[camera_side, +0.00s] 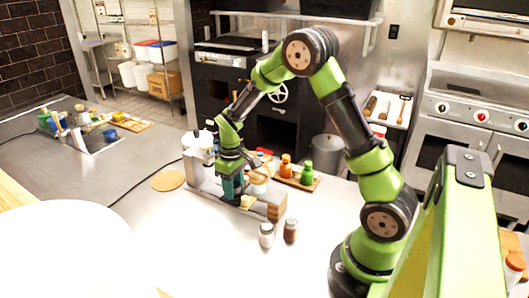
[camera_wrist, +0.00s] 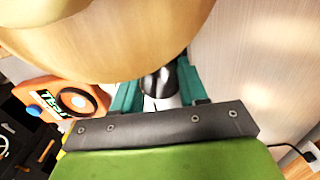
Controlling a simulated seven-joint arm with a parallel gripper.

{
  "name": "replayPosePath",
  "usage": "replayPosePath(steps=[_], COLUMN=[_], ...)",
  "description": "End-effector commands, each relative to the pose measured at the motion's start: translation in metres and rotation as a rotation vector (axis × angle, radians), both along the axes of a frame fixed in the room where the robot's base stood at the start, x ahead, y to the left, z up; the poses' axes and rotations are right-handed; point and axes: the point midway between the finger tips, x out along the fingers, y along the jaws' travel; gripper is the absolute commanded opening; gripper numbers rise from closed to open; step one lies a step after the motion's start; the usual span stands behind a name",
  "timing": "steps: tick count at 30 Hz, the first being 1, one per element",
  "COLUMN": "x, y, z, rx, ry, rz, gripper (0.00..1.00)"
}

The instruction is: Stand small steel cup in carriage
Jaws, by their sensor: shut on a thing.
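My gripper (camera_side: 231,190) points down over a long grey holder (camera_side: 207,188), probably the carriage, on the steel counter. In the wrist view, my gripper's teal fingers (camera_wrist: 158,92) are closed around a small dark, shiny metal thing, which looks like the small steel cup (camera_wrist: 159,82). Only part of the cup shows, and its lower end is hidden. In the side view the fingers hide it. I cannot tell whether it touches the holder.
A large tan rounded thing (camera_wrist: 110,40) fills the top of the wrist view, close to the fingers. An orange thing (camera_wrist: 62,103) lies left. Orange (camera_side: 286,166) and green (camera_side: 307,173) bottles stand behind the holder. Two shakers (camera_side: 266,235) stand in front.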

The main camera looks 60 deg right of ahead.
Motion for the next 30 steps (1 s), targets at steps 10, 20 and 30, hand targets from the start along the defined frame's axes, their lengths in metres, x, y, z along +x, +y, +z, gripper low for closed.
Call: replayPosePath(steps=[10, 20, 30], x=[-0.003, -0.002, 0.000], y=[0.000, 0.003, 0.001], z=[-0.012, 0.004, 0.081], rx=[0.001, 0.004, 0.001], ry=[0.011, 0.008, -0.002], rz=[0.000, 0.002, 0.001], gripper=[0.50, 0.68, 0.68])
